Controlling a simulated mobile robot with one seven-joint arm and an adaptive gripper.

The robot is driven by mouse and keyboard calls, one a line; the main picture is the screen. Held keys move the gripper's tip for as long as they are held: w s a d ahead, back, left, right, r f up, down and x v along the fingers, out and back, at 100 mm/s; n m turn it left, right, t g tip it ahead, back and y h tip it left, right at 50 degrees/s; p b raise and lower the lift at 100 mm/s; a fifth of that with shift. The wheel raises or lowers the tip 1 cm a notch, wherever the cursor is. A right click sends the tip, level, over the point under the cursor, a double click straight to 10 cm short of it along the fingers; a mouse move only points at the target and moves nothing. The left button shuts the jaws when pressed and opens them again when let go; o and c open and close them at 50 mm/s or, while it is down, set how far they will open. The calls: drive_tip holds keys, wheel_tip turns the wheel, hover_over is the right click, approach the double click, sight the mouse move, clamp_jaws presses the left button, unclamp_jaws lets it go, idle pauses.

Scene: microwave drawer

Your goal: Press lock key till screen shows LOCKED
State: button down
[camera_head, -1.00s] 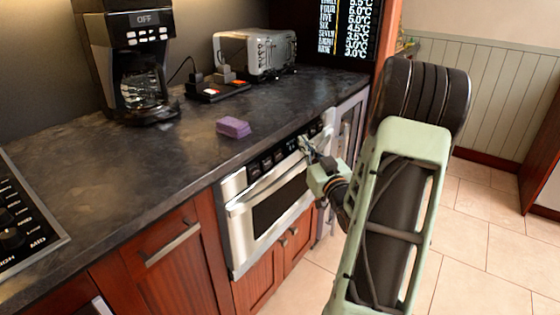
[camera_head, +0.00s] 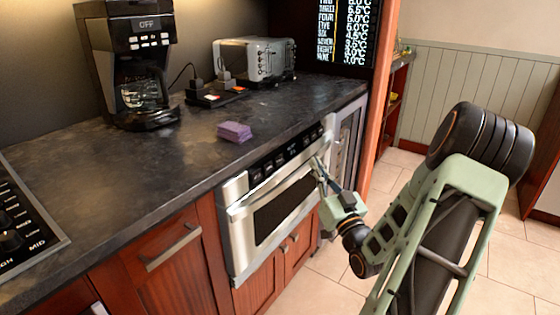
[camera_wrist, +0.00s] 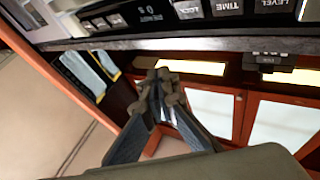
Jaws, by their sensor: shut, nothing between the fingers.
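The microwave drawer (camera_head: 237,230) is built in under the counter, its front closed. Its control panel (camera_head: 284,154) runs along the top of the front, with dark keys and a small display. In the wrist view the panel (camera_wrist: 200,22) crosses the top edge, with a TIME key (camera_wrist: 228,7), a LEVEL key (camera_wrist: 270,3) and a dark display (camera_wrist: 150,12). The display's text is too small to read surely. My gripper (camera_head: 317,162) is shut and empty, in front of the drawer's right end. Its fingertips (camera_wrist: 165,80) are apart from the keys.
A purple block (camera_head: 234,131) lies on the dark counter (camera_head: 130,180). A coffee maker (camera_head: 125,60) showing OFF and a toaster (camera_head: 255,61) stand behind. Red wooden cabinets (camera_head: 180,260) are below. The tiled floor at right is free apart from my arm.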

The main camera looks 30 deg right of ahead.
drive_tip(key=b, duration=0.1)
approach(282, 153)
drive_tip(key=w+d+r, duration=0.2)
drive_tip(key=w, duration=0.1)
drive_tip(key=shift+w+a+r, duration=0.15)
drive_tip(key=shift+w+a, duration=0.05)
drive_tip(key=shift+w, duration=0.45)
drive_tip(key=shift+w+b, duration=0.15)
drive_tip(key=shift+b, duration=0.3)
idle(0.5)
drive_tip(key=shift+w+a, duration=0.15)
drive_tip(key=shift+w, duration=0.05)
drive_tip(key=shift+w+a+b, duration=0.15)
drive_tip(key=shift+w+b, duration=0.2)
drive_tip(key=shift+b, duration=0.05)
idle(0.8)
drive_tip(key=shift+s, duration=0.1)
drive_tip(key=shift+s+d, duration=0.3)
drive_tip(key=shift+s, duration=0.3)
drive_tip(key=shift+s, duration=0.1)
